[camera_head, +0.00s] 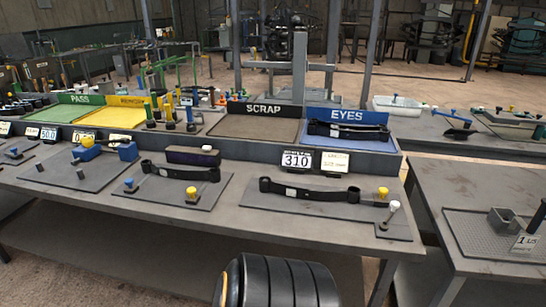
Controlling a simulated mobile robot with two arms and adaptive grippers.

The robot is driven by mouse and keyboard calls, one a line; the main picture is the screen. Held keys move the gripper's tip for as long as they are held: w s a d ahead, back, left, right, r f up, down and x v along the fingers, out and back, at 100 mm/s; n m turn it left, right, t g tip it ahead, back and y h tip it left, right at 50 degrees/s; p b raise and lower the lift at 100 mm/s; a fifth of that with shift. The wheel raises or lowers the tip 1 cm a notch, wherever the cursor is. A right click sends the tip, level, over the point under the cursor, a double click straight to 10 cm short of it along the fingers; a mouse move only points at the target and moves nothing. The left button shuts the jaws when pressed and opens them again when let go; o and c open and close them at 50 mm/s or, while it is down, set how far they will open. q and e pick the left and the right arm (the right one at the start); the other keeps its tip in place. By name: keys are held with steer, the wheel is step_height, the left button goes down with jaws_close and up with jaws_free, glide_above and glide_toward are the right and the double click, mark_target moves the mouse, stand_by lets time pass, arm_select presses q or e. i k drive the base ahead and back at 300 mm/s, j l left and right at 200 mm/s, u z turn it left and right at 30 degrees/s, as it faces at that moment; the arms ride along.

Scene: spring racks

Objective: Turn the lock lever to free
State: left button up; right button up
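No part is marked as the lock lever, so I cannot tell which one it is. A small lever with a white knob (393,207) stands tilted on a small plate at the front right of the bench. A yellow knob (382,193) sits by the right end of a long black leaf spring (310,191). Another yellow knob (191,193) stands in front of a shorter black spring (180,173). A blue piece with a yellow knob (87,143) lies farther left. Neither of my grippers is in view.
Behind the springs stand a black SCRAP tray (262,109), a blue EYES tray (347,116) and a 310 sign (296,159). A second table (470,185) stands at the right across a narrow gap.

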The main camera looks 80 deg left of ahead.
mark_target(395, 205)
steer(key=u, duration=2.8)
